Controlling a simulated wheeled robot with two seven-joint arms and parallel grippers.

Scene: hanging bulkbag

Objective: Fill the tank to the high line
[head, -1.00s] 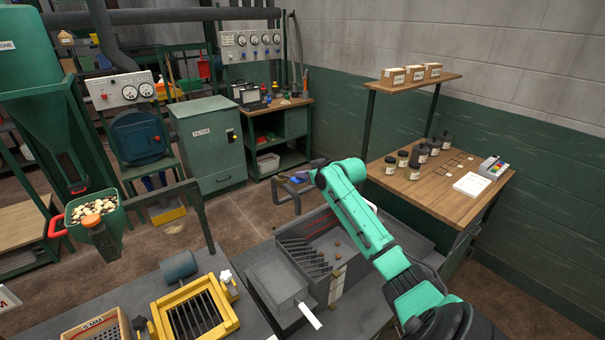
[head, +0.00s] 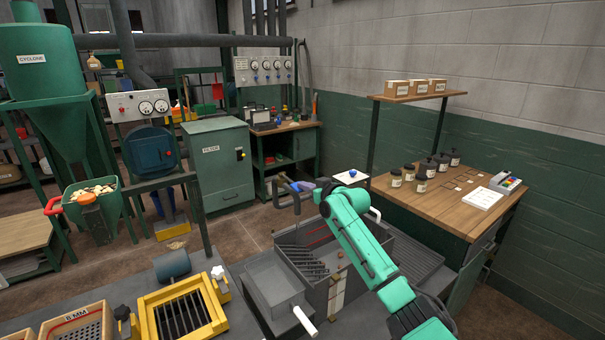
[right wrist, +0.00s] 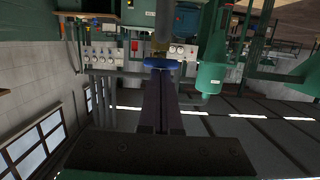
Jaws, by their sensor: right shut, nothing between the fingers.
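The grey open tank (head: 372,262) stands at the front centre, with dark slanted bars at its left and a pale marked strip on its front. Thin red lines show on its inner back wall; I cannot read which is the high line or make out a water level. My right gripper (head: 291,185) is shut and empty above the tank's far side. In the right wrist view its shut fingers (right wrist: 162,75) point at a blue round thing (right wrist: 161,63) at their tips; I cannot tell if they touch. A blue knob on a white plate (head: 350,177) shows behind my right arm. My left gripper is out of view.
A grey box with a white-ended handle (head: 274,283) and a yellow grated frame (head: 181,314) stand left of the tank. A wooden bench (head: 445,204) with jars is at right. A grey bent pipe (head: 285,192) stands close to my right gripper.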

